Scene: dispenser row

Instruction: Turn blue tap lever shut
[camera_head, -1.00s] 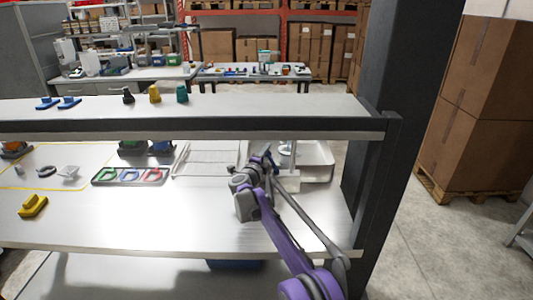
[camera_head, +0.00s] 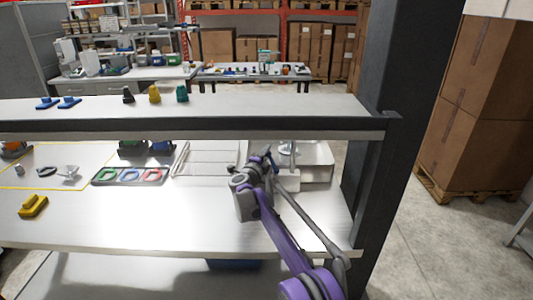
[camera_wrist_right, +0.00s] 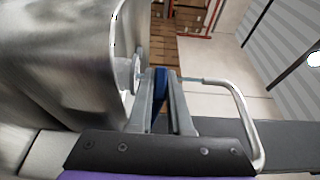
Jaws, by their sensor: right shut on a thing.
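The blue tap lever (camera_wrist_right: 161,88) shows in the right wrist view between the two grey fingers of my right gripper (camera_wrist_right: 162,108). The fingers are shut on it. The lever is beside a shiny metal tank (camera_wrist_right: 60,65) with a round fitting on its side, and a bent silver pipe (camera_wrist_right: 235,92) is to the right. In the head view my right gripper (camera_head: 268,160) is under the shelf at the right of the bench, and the lever is mostly hidden there. My left gripper is not in view.
A pale tray (camera_head: 318,172) stands behind my right gripper. The shelf (camera_head: 230,105) runs above, and a dark post (camera_head: 395,130) stands close on the right. A grey tray (camera_head: 105,181) with coloured rings and a yellow block (camera_head: 33,206) are at left. The front middle of the bench is clear.

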